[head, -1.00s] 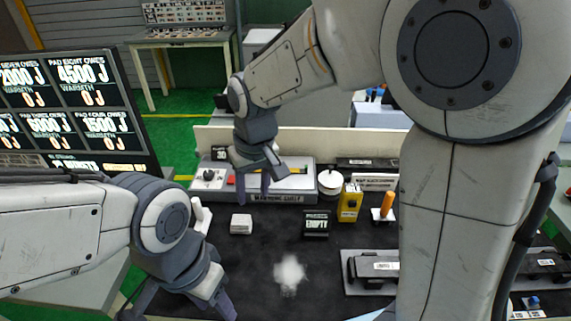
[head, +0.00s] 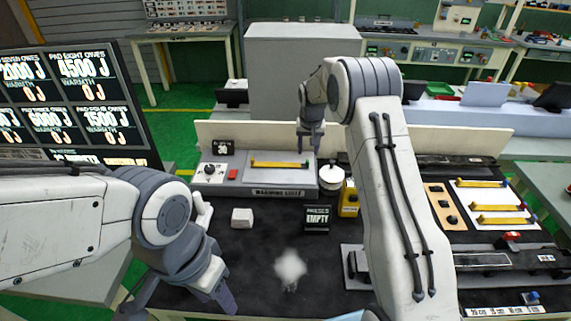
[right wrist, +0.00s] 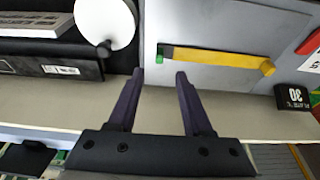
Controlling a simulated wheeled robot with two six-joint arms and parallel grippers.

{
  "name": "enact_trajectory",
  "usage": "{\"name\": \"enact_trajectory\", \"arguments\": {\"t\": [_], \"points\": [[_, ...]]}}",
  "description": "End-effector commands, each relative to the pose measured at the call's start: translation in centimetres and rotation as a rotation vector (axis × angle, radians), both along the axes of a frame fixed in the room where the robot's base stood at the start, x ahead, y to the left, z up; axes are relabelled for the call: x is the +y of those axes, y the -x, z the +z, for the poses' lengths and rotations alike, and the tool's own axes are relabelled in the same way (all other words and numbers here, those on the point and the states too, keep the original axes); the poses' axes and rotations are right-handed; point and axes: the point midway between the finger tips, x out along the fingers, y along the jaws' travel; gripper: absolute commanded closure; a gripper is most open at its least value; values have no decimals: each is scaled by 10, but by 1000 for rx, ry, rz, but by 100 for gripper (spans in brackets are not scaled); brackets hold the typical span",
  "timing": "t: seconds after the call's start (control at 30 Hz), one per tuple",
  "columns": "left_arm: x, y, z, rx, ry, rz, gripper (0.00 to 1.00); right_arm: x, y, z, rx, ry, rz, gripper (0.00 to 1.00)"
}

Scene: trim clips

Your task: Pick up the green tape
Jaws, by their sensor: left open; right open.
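A yellow strip (head: 279,164) lies on the grey warming shelf (head: 258,187) at the back of the bench. In the right wrist view the strip (right wrist: 220,58) shows a green piece (right wrist: 165,52) at one end; this is the only green tape I can make out. My right gripper (head: 311,148) is open and empty, pointing down near the strip's right end. In the right wrist view its fingertips (right wrist: 159,76) are apart, with the green end between and beyond them, not touching. My left gripper (head: 182,300) is open and empty at the front left.
A white round-topped pot (head: 331,180) and a yellow box (head: 349,202) stand right of the shelf. A white block (head: 242,217) and an "EMPTY" sign (head: 317,219) sit in front. More yellow strips lie on a white card (head: 515,205) at right. A screen (head: 75,105) stands left.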

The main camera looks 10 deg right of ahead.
Motion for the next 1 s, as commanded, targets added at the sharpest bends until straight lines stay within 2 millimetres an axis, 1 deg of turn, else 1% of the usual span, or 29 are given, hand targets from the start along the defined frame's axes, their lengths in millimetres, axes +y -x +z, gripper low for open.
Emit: {"name": "enact_trajectory", "arguments": {"t": [0.03,0.17,0.2,0.3,0.4,0.6,0.63,0.67,0.7,0.73,0.77,1.0], "points": [[0,0,6,0,0,0,50,-1,1,-4,4,0,0,50],[0,0,20,0,0,1,50,-2,0,-23,7,-1,0,50],[0,0,22,0,0,1,50,-3,-1,-30,7,-1,0,50],[0,0,24,0,0,1,50,-4,-5,-42,4,0,0,50],[0,0,25,0,0,1,50,-4,-6,-48,2,0,0,50],[0,0,24,0,0,1,50,-4,-7,-49,1,0,0,50],[0,0,24,0,0,1,50,-4,-7,-49,1,0,0,54],[0,0,24,0,0,1,50,-4,-7,-49,1,0,0,65],[0,0,24,0,0,1,50,-4,-7,-49,1,0,0,81],[0,0,24,0,0,1,50,-4,-7,-49,1,0,0,92],[0,0,24,0,0,1,50,-4,-7,-49,1,0,0,100],[0,0,24,0,0,1,50,-4,-7,-48,1,0,1,100]]}}
